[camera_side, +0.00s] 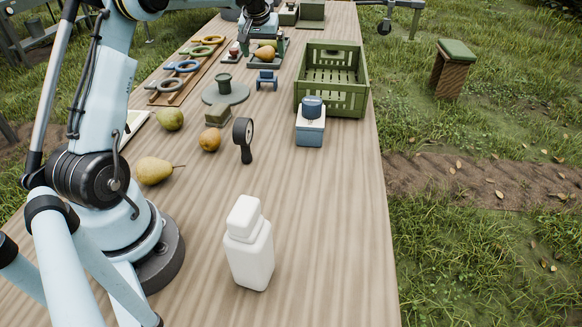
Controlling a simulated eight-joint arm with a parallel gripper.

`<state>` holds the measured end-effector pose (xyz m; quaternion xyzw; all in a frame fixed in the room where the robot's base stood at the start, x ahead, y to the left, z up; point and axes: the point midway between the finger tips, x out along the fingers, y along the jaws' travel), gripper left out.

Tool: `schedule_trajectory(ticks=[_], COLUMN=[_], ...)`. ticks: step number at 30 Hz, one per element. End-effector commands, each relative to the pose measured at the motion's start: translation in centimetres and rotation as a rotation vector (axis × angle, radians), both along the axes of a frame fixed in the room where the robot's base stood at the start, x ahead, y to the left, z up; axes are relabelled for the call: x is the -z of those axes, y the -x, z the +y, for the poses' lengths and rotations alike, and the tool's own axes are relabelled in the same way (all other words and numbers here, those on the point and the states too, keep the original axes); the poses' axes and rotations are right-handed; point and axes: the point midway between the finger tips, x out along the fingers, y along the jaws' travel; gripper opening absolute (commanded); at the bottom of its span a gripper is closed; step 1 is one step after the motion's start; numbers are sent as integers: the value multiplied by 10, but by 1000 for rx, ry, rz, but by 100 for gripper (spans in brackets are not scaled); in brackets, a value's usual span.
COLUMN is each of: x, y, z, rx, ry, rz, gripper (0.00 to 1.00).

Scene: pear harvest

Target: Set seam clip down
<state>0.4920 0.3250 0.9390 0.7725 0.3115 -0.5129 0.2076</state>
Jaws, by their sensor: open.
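My gripper (259,32) is at the far end of the table, small and dark in this view. It is open, above a pear (265,53) on a dark green stand. A small blue clip-like piece (267,80) sits on the table just in front of that stand, apart from my gripper. It may be the seam clip, but it is too small to tell for sure. The space between my fingertips is hard to make out.
A green slatted crate (358,98) stands at the right edge, with a blue-and-white box (310,132) before it. Several pears, a dark round-headed tool (243,140), a rack of ringed tools (171,88) and a white bottle (250,255) are about. The front right is clear.

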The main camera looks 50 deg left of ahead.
Motion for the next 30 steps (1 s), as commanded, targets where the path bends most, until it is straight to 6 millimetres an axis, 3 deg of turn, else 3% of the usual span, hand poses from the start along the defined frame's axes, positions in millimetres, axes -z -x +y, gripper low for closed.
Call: schedule_trajectory(ticks=[5,12,23,30], x=[13,48,74,103], y=[-2,-12,-19,-26], z=[13,23,30,37], rx=[-22,-21,-19,-19], ry=[4,4,2,2], rz=[5,5,5,5], gripper=[98,98,98,98])
